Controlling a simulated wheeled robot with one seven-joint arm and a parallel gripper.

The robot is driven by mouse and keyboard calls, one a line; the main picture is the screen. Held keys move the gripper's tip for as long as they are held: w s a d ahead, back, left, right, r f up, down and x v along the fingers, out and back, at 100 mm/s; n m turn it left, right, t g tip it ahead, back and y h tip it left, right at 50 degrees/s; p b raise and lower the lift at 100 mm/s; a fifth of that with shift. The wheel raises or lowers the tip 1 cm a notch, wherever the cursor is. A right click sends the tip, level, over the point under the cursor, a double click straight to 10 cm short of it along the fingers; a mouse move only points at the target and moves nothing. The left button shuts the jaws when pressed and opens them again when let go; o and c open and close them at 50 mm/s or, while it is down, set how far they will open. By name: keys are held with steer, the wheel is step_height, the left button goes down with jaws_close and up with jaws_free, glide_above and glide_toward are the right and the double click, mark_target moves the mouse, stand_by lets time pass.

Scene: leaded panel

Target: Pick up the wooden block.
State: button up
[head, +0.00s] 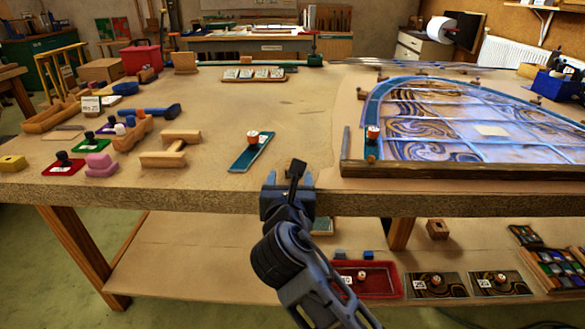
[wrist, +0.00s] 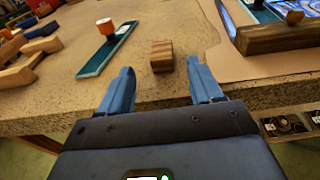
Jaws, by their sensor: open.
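A small striped brown wooden block (wrist: 162,56) lies on the workbench near its front edge. In the wrist view it sits ahead of my gripper (wrist: 163,80), roughly between the lines of the two blue fingers and just beyond their tips. The fingers are apart with nothing between them. In the head view my gripper (head: 287,186) is at the bench's front edge. A dark shape just past the fingers is there, but I cannot tell whether it is the block.
A teal strip (head: 252,152) with an orange-and-white knob lies left of the block. The leaded panel (head: 440,171) in its wooden frame is to the right. Wooden pieces and colored stamps crowd the bench's left side. A lower shelf (head: 190,255) runs underneath.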

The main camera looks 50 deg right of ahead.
steer(key=x, duration=0.5)
steer(key=shift+w+d, duration=0.1)
steer(key=shift+d, duration=0.25)
steer(key=shift+c, duration=0.3)
steer(key=c, duration=1)
